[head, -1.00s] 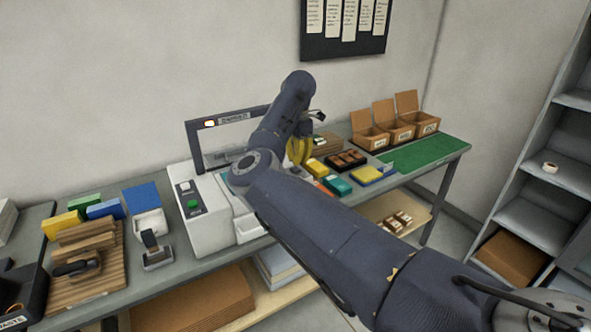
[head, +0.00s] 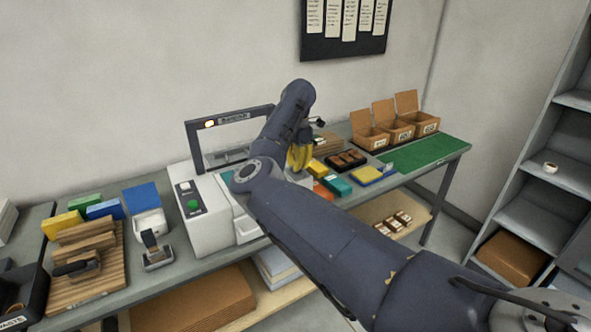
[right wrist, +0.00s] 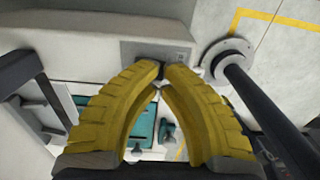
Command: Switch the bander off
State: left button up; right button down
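The bander (head: 212,222) is a white machine on the bench with a dark arch (head: 228,118) over it. A small lamp (head: 209,124) on the arch looks pale amber. Its top panel has a green button (head: 193,204) and a small dark-and-white control (head: 185,187). My right gripper (head: 299,157) has yellow fingers and is at the bander's right side, partly behind my arm. In the right wrist view, its fingertips (right wrist: 162,70) meet at a grey panel (right wrist: 185,53) on a white body, beside a small dark part; contact is unclear. My left gripper is not in view.
Yellow and teal stacks (head: 336,185) and a dark tray (head: 346,160) lie right of the bander. Open cardboard boxes (head: 395,132) stand behind a green mat (head: 430,152). A stapler-like tool (head: 155,250) and a wooden board (head: 85,285) lie left.

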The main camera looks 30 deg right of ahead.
jog(key=shift+f, duration=0.9)
dwell(0.4)
jog(key=shift+r, duration=3.55)
jog(key=shift+d, duration=0.1)
